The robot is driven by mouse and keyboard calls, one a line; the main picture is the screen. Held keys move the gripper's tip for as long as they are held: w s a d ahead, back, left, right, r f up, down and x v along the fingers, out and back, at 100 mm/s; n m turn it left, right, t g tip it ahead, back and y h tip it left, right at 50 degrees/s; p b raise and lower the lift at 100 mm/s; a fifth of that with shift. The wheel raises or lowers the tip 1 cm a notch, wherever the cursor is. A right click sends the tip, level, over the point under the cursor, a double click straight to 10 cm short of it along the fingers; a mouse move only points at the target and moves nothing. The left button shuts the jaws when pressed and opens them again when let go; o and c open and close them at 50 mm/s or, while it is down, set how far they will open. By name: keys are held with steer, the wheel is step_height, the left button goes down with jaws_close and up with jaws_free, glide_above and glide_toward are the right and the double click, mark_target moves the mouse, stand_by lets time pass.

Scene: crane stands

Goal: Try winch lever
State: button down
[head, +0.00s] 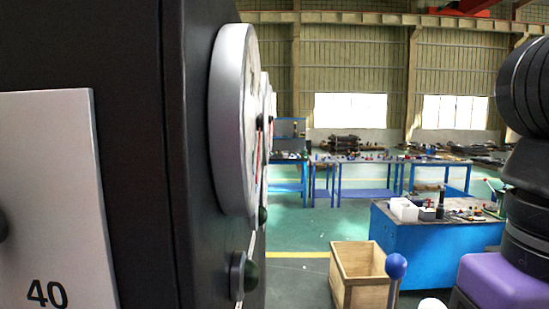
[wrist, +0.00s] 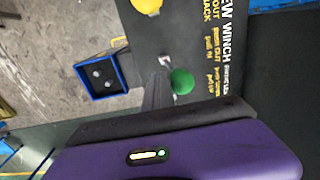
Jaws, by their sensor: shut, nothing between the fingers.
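A dark panel (wrist: 212,20) in the wrist view has a label (wrist: 229,40) reading in part "EW WINCH", rotated sideways. A green ball knob (wrist: 182,81) stands beside this label. A yellow ball knob (wrist: 147,5) is at the top edge. I cannot tell for certain which knob belongs to the winch lever. My gripper (wrist: 160,80) is shut and empty. Its dark fingers appear close to the left of the green knob; I cannot tell whether they touch. In the head view a lever with a blue ball knob (head: 396,266) rises at the bottom; my gripper is not visible there.
A dark cabinet (head: 130,150) with a round gauge (head: 233,120) fills the left of the head view. A wooden crate (head: 345,290) and a blue workbench (head: 430,245) stand beyond. A blue-edged box (wrist: 98,80) lies on the floor in the wrist view.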

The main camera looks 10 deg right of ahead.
steer(key=shift+a, duration=0.15)
steer(key=shift+w+a+p, duration=0.2)
steer(key=shift+a+p, duration=0.05)
steer(key=shift+a, duration=0.45)
steer(key=shift+w+a+p, duration=0.15)
steer(key=shift+a+p, duration=0.05)
steer(key=shift+a, duration=0.55)
stand_by(0.6)
steer(key=s+d+p, duration=0.1)
steer(key=d+p, duration=0.1)
steer(key=d, duration=0.5)
step_height(320, 180, up, 10)
steer(key=p, duration=0.4)
steer(key=shift+s+p, duration=0.25)
steer(key=shift+p, duration=0.1)
